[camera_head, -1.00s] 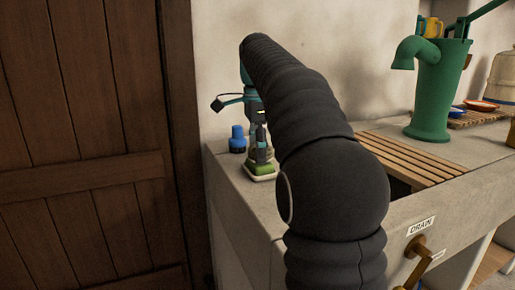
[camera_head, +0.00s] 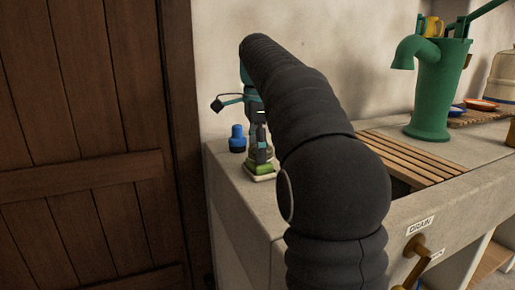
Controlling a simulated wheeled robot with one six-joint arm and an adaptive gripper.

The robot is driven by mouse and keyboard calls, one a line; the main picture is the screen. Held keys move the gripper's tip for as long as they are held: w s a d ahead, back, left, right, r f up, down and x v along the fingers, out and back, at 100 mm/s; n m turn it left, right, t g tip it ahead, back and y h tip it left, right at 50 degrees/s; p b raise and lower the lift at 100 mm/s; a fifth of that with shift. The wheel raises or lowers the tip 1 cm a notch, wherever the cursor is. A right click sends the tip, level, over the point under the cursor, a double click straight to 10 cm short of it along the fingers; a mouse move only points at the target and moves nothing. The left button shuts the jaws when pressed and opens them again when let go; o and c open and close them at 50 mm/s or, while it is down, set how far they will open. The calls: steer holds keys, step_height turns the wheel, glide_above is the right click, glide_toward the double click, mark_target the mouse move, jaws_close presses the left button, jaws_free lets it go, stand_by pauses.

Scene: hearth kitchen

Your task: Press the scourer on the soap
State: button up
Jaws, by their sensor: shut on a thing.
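My gripper (camera_head: 259,146) points down at the left back corner of the stone counter, partly hidden by my arm. It is shut on the scourer (camera_head: 262,159), a small, dull olive-tan thing under the fingertips. Right below is a green block (camera_head: 261,168), which looks like the soap, on a pale base (camera_head: 260,178). The scourer appears to be at the soap's top; at this size I cannot tell whether they touch.
A blue bottle-like thing (camera_head: 237,139) stands just left of my gripper. A slatted wooden rack (camera_head: 405,158) and a green pump (camera_head: 430,95) are to the right. A wooden door (camera_head: 80,150) is at the left.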

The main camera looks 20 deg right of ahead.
step_height(320, 180, up, 2)
steer(key=shift+r+p, duration=0.2)
steer(key=shift+p, duration=0.9)
steer(key=shift+r, duration=2.25)
